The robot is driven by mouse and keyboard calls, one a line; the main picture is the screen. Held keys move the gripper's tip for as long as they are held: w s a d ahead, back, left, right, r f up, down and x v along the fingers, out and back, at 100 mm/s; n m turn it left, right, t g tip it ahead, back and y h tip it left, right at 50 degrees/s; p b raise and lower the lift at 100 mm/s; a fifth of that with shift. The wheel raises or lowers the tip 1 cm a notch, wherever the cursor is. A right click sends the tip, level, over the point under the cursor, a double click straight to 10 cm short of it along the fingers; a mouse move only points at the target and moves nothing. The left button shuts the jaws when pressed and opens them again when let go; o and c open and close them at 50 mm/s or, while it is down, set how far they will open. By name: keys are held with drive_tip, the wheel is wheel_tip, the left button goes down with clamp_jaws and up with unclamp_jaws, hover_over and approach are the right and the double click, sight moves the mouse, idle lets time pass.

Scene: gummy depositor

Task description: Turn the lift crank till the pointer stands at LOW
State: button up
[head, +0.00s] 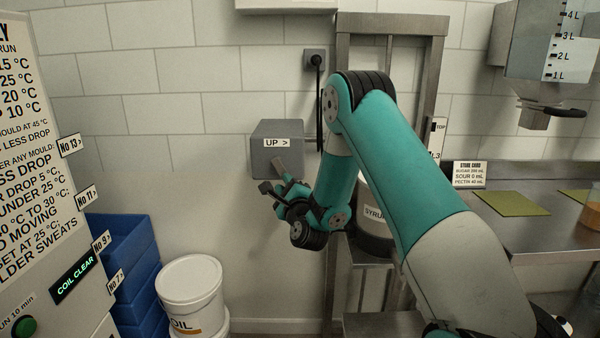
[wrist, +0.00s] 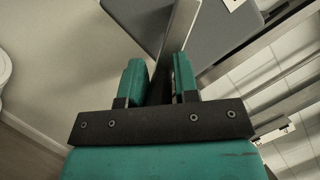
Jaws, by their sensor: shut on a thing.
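The lift crank's grey box (head: 270,158), labelled "UP >", is on the wall left of the steel lift frame. Its crank arm (head: 279,166) slants down from the box's lower front, and it shows as a pale metal bar in the wrist view (wrist: 182,28). My gripper (head: 283,192) is just below the box, shut on the crank's handle; in the wrist view its two teal fingers (wrist: 160,78) stand either side of a dark grip. The lift's scale (head: 437,138) shows "TOP" and "L3" behind my arm. I cannot make out the pointer or the LOW mark.
A syrup pot (head: 374,222) stands on the lift behind my arm. A white oil bucket (head: 190,285) and blue crates (head: 125,255) are on the floor at left. A steel worktop (head: 540,235) is at right. The wall left of the crank box is clear.

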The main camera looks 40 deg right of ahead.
drive_tip(key=shift+s+d+r+b, duration=0.25)
drive_tip(key=shift+d+r+b, duration=0.15)
drive_tip(key=shift+c, duration=0.3)
drive_tip(key=shift+s+r, duration=0.1)
drive_tip(key=shift+r, duration=0.15)
drive_tip(key=shift+d, duration=0.15)
drive_tip(key=shift+s+d+r+b, duration=0.25)
drive_tip(key=shift+b, duration=0.55)
drive_tip(key=shift+s+d+r+b, duration=0.3)
drive_tip(key=shift+r+b, duration=0.05)
drive_tip(key=shift+r, duration=0.1)
drive_tip(key=shift+s+d+r+b, duration=0.25)
drive_tip(key=shift+r+b, duration=0.05)
drive_tip(key=shift+r, duration=0.15)
drive_tip(key=r, duration=0.1)
drive_tip(key=r+p, duration=0.2)
drive_tip(key=shift+s+d+r, duration=0.1)
drive_tip(key=shift+d+r, duration=0.1)
drive_tip(key=shift+d, duration=0.05)
